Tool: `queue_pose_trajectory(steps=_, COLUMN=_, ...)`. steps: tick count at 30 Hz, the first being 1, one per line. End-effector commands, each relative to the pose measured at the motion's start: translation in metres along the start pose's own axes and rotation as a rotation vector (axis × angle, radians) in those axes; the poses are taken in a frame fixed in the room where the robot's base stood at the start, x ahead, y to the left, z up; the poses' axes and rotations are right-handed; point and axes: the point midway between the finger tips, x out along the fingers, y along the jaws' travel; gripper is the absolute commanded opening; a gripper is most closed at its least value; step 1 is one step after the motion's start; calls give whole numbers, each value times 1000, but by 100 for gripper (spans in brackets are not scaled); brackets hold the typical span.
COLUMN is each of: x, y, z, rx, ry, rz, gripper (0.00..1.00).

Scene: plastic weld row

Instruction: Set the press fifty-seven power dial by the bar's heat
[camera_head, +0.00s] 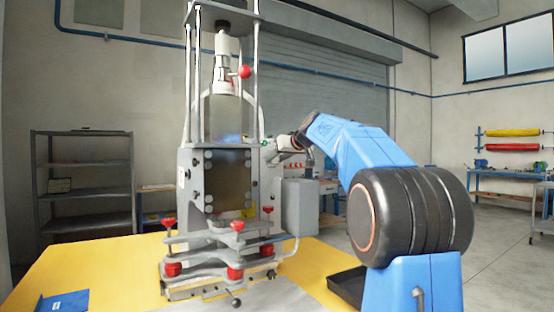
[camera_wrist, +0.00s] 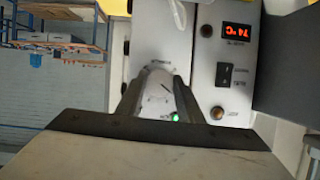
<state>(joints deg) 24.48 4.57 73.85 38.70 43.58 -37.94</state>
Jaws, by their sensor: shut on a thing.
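The press (camera_head: 188,178) stands on the yellow table in the head view, a tall grey frame with red knobs low on it. My gripper (camera_head: 272,150) is at its right side, where its fingers are too small to make out. In the wrist view my gripper (camera_wrist: 157,98) is shut on a pale round power dial (camera_wrist: 158,96) on the press's grey panel. A dark pointer line shows on the dial. A red-lit temperature display (camera_wrist: 240,32) sits to its right; its upside-down digits are hard to read. A green light (camera_wrist: 174,117) glows below the dial.
A black rocker switch (camera_wrist: 224,75) and round knobs (camera_wrist: 217,112) sit on the panel right of the dial. A black tray (camera_head: 345,285) lies on the yellow table (camera_head: 115,270) near my arm. A blue object (camera_head: 62,302) lies at the front left. Grey shelves (camera_head: 82,165) stand behind.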

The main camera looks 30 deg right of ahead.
Motion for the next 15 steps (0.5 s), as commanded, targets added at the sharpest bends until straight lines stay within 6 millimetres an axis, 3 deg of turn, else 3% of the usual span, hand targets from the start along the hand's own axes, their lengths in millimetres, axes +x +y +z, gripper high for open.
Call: queue_pose_trajectory(steps=15, x=0, y=4, z=1, rx=313, ry=-2, rz=-128, gripper=11)
